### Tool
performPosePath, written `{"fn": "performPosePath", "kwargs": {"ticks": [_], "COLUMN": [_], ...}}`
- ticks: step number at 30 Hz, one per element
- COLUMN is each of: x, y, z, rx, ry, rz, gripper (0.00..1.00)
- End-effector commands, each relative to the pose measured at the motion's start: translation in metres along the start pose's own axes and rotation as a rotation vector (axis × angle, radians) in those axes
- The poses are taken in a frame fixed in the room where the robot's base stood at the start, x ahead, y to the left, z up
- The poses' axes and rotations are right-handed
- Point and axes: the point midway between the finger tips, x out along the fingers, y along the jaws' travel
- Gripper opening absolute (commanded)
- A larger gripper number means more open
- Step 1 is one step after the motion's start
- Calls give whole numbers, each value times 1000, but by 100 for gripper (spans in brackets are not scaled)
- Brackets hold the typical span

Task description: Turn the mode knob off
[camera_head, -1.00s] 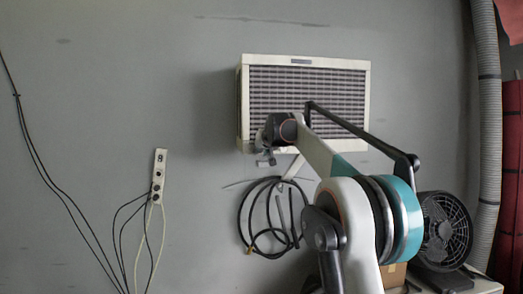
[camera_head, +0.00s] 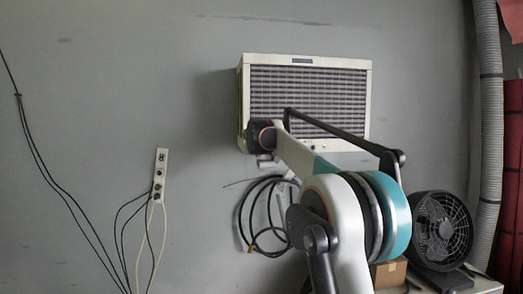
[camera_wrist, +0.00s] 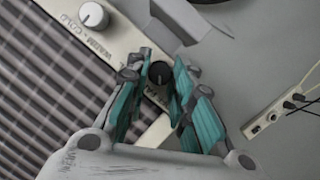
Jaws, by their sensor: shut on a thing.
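The air conditioner (camera_head: 305,59) hangs on the wall, its louvred front facing out. In the wrist view its pale control strip (camera_wrist: 118,45) carries two knobs. A white knob (camera_wrist: 94,15) sits beside the printed "WARM" and "COLD". A dark knob (camera_wrist: 160,72) with a light pointer mark sits further along the strip, between the teal-padded fingers of my gripper (camera_wrist: 164,88). My gripper is shut on this dark knob. Its mode markings are not readable.
A coiled dark hose (camera_head: 243,215) hangs below the unit. A socket strip (camera_head: 159,176) with cables is on the wall to the left. A black fan (camera_head: 440,231) and a cardboard box (camera_head: 389,273) stand at lower right.

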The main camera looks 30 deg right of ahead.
Motion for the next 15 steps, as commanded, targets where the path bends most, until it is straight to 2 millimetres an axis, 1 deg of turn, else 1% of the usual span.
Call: {"fn": "performPosePath", "kwargs": {"ticks": [6, 15], "x": [0, 0], "y": [-2, -2], "z": [-1, -1], "rx": [-106, -166], "ry": [8, 8], "rz": [42, 67], "gripper": [0, 0]}}
